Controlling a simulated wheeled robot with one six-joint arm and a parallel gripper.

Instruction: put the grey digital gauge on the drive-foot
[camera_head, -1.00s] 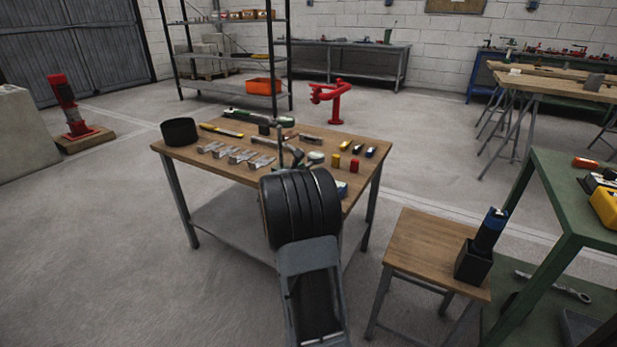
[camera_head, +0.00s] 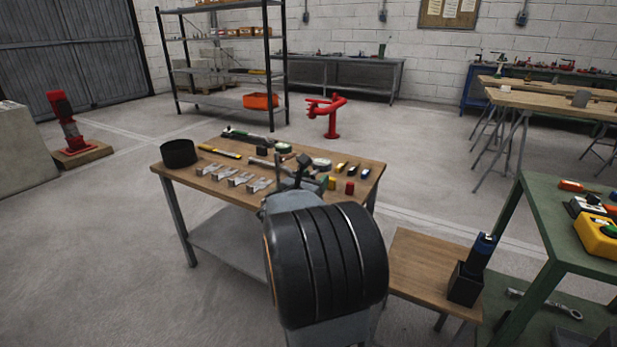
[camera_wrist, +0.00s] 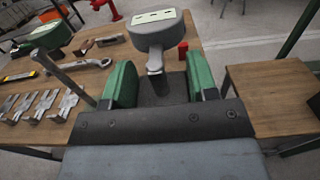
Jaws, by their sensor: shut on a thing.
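The grey digital gauge (camera_wrist: 152,32) shows at the top middle of the wrist view, with a rounded head, a pale display panel and a short stem. My gripper (camera_wrist: 160,85), with green finger pads, is shut on it; the stem lies between the pads. In the head view my gripper (camera_head: 300,175) is over the near side of the wooden table (camera_head: 225,184), partly hidden by my thick black wrist. I cannot tell which thing is the drive-foot.
Silver forked pieces (camera_head: 240,178), a black cup (camera_head: 179,153) and a red block (camera_head: 350,188) stand on the table. A metal rod (camera_wrist: 72,80) rises left of my gripper. A wooden stool (camera_head: 420,262) and green bench (camera_head: 550,225) are at right.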

